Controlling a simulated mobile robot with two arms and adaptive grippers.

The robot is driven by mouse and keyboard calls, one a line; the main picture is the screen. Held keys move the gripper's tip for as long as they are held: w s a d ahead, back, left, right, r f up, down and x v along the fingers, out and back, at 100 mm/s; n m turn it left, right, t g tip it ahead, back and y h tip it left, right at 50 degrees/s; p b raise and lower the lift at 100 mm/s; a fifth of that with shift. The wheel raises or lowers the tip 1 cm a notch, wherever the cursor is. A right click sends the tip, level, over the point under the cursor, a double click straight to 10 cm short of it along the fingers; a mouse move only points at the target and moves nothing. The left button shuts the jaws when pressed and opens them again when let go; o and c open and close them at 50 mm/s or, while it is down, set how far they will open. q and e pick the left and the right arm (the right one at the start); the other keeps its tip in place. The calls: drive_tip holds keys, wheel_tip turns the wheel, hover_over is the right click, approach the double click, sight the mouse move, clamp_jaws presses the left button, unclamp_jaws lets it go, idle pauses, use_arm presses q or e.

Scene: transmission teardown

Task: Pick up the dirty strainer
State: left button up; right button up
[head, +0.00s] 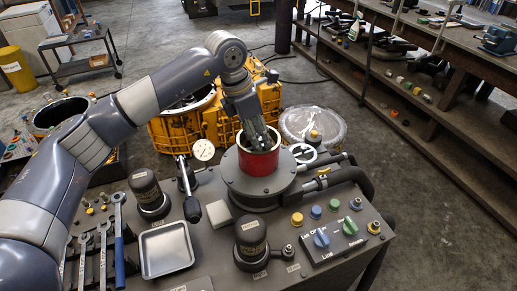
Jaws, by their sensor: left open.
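My left gripper (259,143) points down into the open top of a red cylinder (262,168), and its fingertips are partly hidden by the rim. The gripper is open. The red cylinder stands upright on a round dark grey housing (257,197) on the machine bench. I cannot make out the dirty strainer for sure. The inside of the red cylinder is mostly covered by the gripper, so what lies in it is hidden. My right gripper is not in view.
An empty metal tray (166,249) lies front left, beside wrenches (119,240). Dark capped cylinders (250,240) and a lever (191,208) stand near the housing. Knobs (322,238) sit at right. A dial gauge (204,150) and yellow casing (190,131) are behind.

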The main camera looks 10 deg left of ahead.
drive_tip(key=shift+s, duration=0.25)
use_arm(q)
clamp_jaws()
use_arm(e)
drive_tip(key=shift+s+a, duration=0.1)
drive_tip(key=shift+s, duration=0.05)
